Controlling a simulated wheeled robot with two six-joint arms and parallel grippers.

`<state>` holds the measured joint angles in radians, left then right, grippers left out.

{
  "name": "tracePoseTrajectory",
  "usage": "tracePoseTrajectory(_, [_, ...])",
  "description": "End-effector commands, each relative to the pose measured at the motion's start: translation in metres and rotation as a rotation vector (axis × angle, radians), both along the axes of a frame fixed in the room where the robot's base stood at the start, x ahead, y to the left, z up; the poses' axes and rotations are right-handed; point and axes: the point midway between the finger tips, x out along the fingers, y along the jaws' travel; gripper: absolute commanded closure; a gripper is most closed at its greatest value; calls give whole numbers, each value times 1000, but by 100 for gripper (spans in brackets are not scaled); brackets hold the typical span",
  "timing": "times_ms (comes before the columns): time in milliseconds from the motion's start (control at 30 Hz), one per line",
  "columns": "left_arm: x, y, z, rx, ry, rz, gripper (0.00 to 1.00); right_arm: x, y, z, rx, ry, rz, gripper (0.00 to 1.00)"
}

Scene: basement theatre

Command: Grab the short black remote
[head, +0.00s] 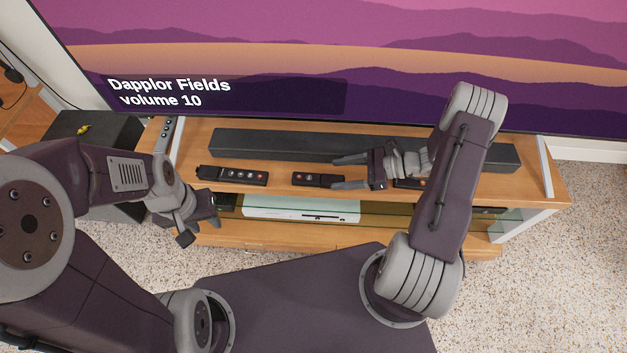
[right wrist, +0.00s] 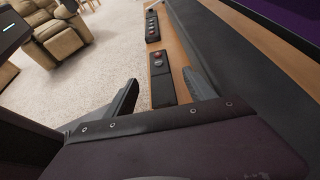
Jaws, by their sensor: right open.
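A short black remote (head: 313,180) with a few buttons lies on the wooden TV stand, between a longer black remote and my right gripper. My right gripper (head: 335,173) is open and empty, its fingers pointing left at the right end of the short remote. In the right wrist view the short remote (right wrist: 161,88) lies in the gap between the two fingertips (right wrist: 160,82); I cannot tell their height above it. My left gripper (head: 200,220) is at the stand's front left, and its jaws are unclear.
The longer remote (head: 232,175) lies to the left. Another dark remote (head: 408,183) is partly hidden behind my right gripper. A soundbar (head: 270,143) runs along the back, below the large screen (head: 400,60). A white device (head: 300,208) sits on the lower shelf.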

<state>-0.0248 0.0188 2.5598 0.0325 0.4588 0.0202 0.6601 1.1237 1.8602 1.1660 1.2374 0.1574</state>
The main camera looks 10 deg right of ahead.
Motion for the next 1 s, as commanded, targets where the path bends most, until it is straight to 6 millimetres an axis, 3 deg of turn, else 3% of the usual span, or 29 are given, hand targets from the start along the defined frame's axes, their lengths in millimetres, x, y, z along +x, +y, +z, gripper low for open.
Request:
tracePoseTrajectory(100, [0,0,-7,0,0,0,64,4,17,-9,0,1,4,36])
tracePoseTrajectory(300, [0,0,-10,0,1,0,64,7,25,-13,-1,1,2,36])
tracePoseTrajectory(567, [0,0,-25,0,1,0,64,18,61,-33,-1,0,4,36])
tracePoseTrajectory(833, [0,0,-24,0,0,0,64,20,66,-33,-1,0,1,36])
tracePoseTrajectory(1000, [0,0,-24,0,0,0,64,20,65,-33,-1,0,1,84])
